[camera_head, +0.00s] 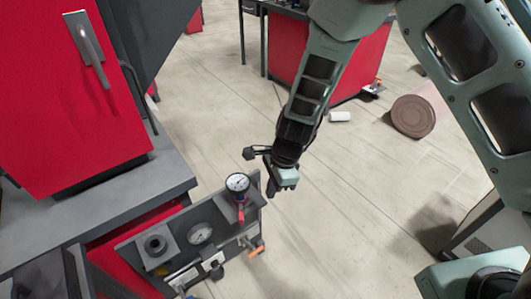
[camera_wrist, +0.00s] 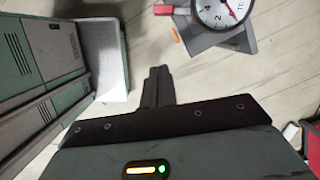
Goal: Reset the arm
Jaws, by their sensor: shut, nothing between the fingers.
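My gripper (camera_head: 271,187) hangs in the middle of the head view at the end of my green arm, pointing down. It is just right of a dial gauge (camera_head: 238,184) on the panel, and I cannot tell the exact gap. In the wrist view my gripper's fingers (camera_wrist: 157,72) are together with nothing between them. The gauge face (camera_wrist: 217,10) shows at the top of that view, apart from the fingers.
A grey panel (camera_head: 180,216) with a second gauge (camera_head: 200,233) and fittings stands at lower left, beside a red machine (camera_head: 62,90). A red cabinet (camera_head: 270,50) stands behind. A brown drum (camera_head: 412,116) and white cylinder (camera_head: 340,116) lie right. The floor (camera_head: 340,200) right of my gripper is clear.

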